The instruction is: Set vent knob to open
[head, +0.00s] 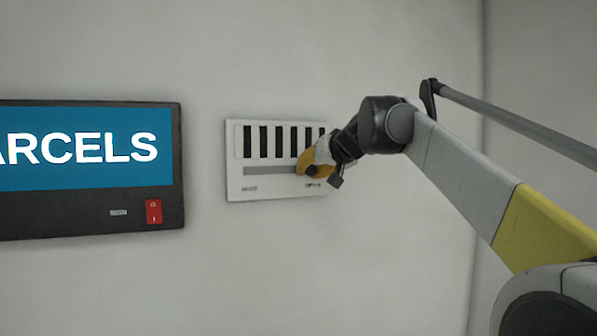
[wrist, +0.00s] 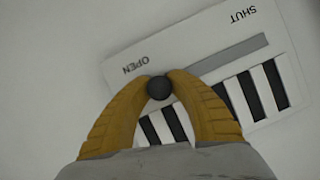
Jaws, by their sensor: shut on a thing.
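The vent (head: 234,180) is a white wall plate with a row of dark slats above a grey slider track. In the wrist view the vent plate (wrist: 165,50) appears turned round, with OPEN printed near one end of the track and SHUT near the other. The dark round vent knob (wrist: 159,88) is at the OPEN end of the track. My gripper (wrist: 158,84) has its yellow fingers shut on the knob, one on each side. In the head view my gripper (head: 312,166) covers the right end of the track and hides most of the knob.
A dark-framed sign (head: 90,205) with a blue PARCELS screen hangs on the wall to the left. A red rocker switch (head: 153,212) is at its lower right. The wall between the sign and the vent is bare.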

